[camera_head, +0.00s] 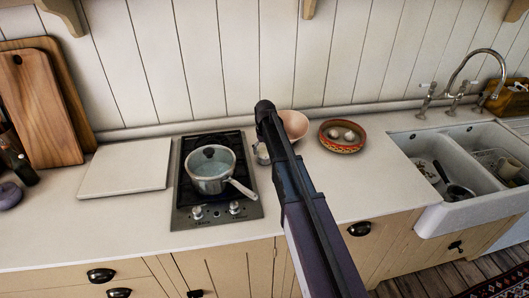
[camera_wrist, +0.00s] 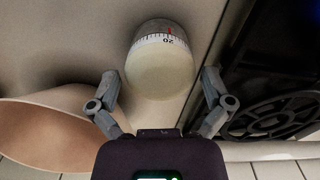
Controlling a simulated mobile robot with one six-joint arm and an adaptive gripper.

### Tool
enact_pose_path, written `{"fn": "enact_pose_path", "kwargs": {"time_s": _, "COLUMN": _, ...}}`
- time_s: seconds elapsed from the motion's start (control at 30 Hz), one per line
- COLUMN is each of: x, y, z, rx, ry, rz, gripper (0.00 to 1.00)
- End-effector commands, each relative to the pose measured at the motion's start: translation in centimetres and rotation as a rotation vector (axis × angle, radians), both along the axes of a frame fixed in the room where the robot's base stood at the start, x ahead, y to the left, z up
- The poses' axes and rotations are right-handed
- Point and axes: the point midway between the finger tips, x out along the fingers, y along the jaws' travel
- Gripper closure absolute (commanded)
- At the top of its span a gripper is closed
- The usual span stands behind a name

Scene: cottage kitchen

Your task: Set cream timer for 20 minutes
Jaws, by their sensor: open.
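The cream timer (camera_wrist: 158,70) is in the upper middle of the wrist view, with a rounded cream part and a band of tick marks around a grey base. The number 20 on the band is close to a small red mark. In the head view the timer (camera_head: 262,154) stands right of the stove, partly hidden by my arm. My gripper (camera_wrist: 160,79) is open, with one finger on each side of the cream part. Gaps show between the fingers and the timer. The fingers are hidden in the head view.
A pink bowl (camera_head: 294,125) is close beside the timer; the stove (camera_head: 188,217) with a pot (camera_head: 209,171) is on its other side. A patterned bowl (camera_head: 342,147) holding pale round items is farther right, before the sink (camera_head: 473,207).

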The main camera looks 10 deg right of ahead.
Motion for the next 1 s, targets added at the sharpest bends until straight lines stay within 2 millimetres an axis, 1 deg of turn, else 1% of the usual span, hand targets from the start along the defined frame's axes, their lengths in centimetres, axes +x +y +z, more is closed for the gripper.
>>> {"fn": "enact_pose_path", "kwargs": {"time_s": 0.2, "x": 0.00, "y": 0.00, "z": 0.02, "rx": 0.000, "ry": 0.000, "rz": 0.000, "gripper": 0.00}}
{"fn": "enact_pose_path", "kwargs": {"time_s": 0.23, "x": 0.00, "y": 0.00, "z": 0.02, "rx": 0.000, "ry": 0.000, "rz": 0.000, "gripper": 0.06}}
{"fn": "enact_pose_path", "kwargs": {"time_s": 0.27, "x": 0.00, "y": 0.00, "z": 0.02, "rx": 0.000, "ry": 0.000, "rz": 0.000, "gripper": 0.15}}
{"fn": "enact_pose_path", "kwargs": {"time_s": 0.3, "x": 0.00, "y": 0.00, "z": 0.02, "rx": 0.000, "ry": 0.000, "rz": 0.000, "gripper": 0.27}}
{"fn": "enact_pose_path", "kwargs": {"time_s": 0.37, "x": 0.00, "y": 0.00, "z": 0.02, "rx": 0.000, "ry": 0.000, "rz": 0.000, "gripper": 0.45}}
{"fn": "enact_pose_path", "kwargs": {"time_s": 0.4, "x": 0.00, "y": 0.01, "z": 0.02, "rx": 0.000, "ry": 0.000, "rz": 0.000, "gripper": 0.56}}
{"fn": "enact_pose_path", "kwargs": {"time_s": 0.43, "x": 0.00, "y": 0.01, "z": 0.02, "rx": 0.000, "ry": 0.000, "rz": 0.000, "gripper": 0.60}}
{"fn": "enact_pose_path", "kwargs": {"time_s": 0.57, "x": 0.00, "y": 0.01, "z": 0.01, "rx": 0.000, "ry": 0.000, "rz": -0.005, "gripper": 0.61}}
{"fn": "enact_pose_path", "kwargs": {"time_s": 0.8, "x": 0.00, "y": 0.02, "z": 0.01, "rx": 0.000, "ry": 0.000, "rz": -0.072, "gripper": 0.61}}
{"fn": "enact_pose_path", "kwargs": {"time_s": 1.0, "x": 0.00, "y": 0.02, "z": 0.00, "rx": 0.000, "ry": 0.000, "rz": -0.077, "gripper": 0.61}}
